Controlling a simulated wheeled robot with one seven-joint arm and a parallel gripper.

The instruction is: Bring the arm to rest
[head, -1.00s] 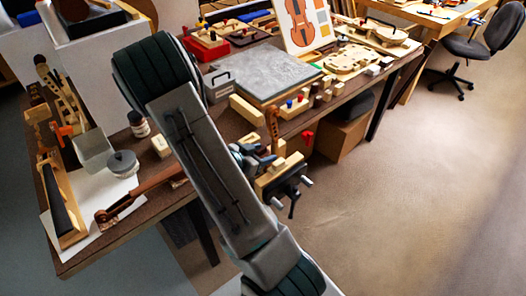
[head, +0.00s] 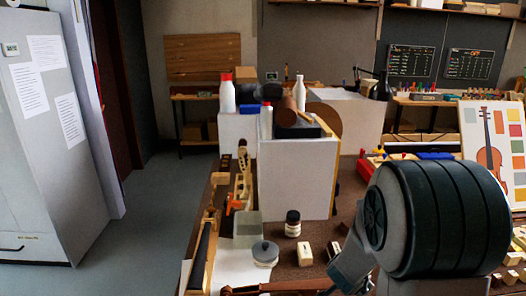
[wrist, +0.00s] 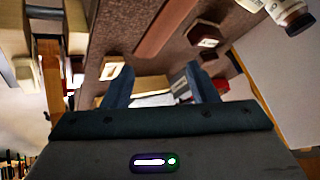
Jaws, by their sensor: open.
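My gripper (wrist: 160,85) shows in the wrist view with its two blue-grey fingers apart and nothing gripped between them. Past the fingers is the brown bench top (wrist: 125,30) with small wooden blocks (wrist: 112,68). I cannot tell how far the fingertips are from them. In the head view my arm's large dark ribbed joint fills the lower right and hides part of the bench. My gripper does not show in the head view.
On the bench stand a white box (head: 295,180), a dark jar (head: 293,223), a grey lidded pot (head: 265,253) and a violin picture board (head: 490,150). A grey cabinet (head: 40,130) stands left. The floor (head: 165,200) between cabinet and bench is clear.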

